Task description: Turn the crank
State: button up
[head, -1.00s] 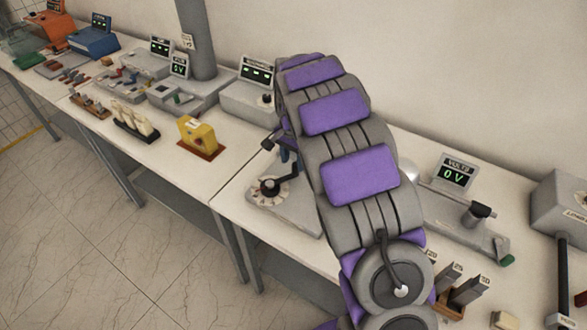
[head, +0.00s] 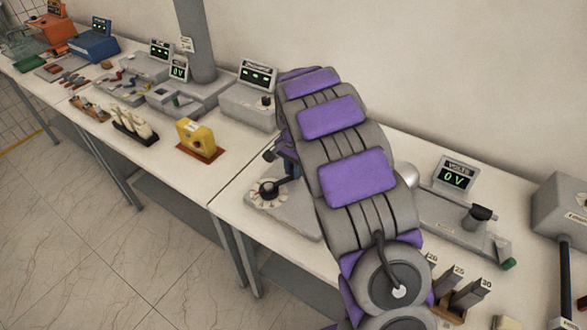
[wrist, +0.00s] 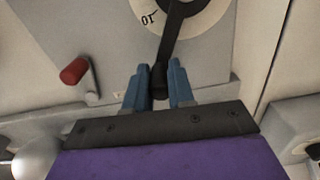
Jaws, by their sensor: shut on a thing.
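In the wrist view, the end of a black lever (wrist: 170,45) sits between the blue fingers of my gripper (wrist: 158,86), which is shut on it. The lever reaches up onto a white dial (wrist: 192,22) marked 10. A small crank with a red handle (wrist: 75,71) stands left of the fingers, apart from them, on the same grey box. In the head view, the black lever (head: 269,188) and its dial (head: 268,201) show left of my arm. My gripper (head: 291,167) is at the lever's right end, partly hidden by my arm. I cannot see the red handle there.
A yellow device (head: 196,138) stands on the table to the left. A grey box with a display (head: 249,101) is behind it. A rig with a 0 V display (head: 455,176) stands right of my arm. Several numbered blocks (head: 466,293) are at the lower right.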

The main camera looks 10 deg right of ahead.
jog(key=shift+d, duration=0.1)
grip_shut()
jog(key=shift+s+d+r+p, duration=0.1)
jog(key=shift+s+p, duration=0.05)
jog(key=shift+p, duration=0.2)
dwell(0.4)
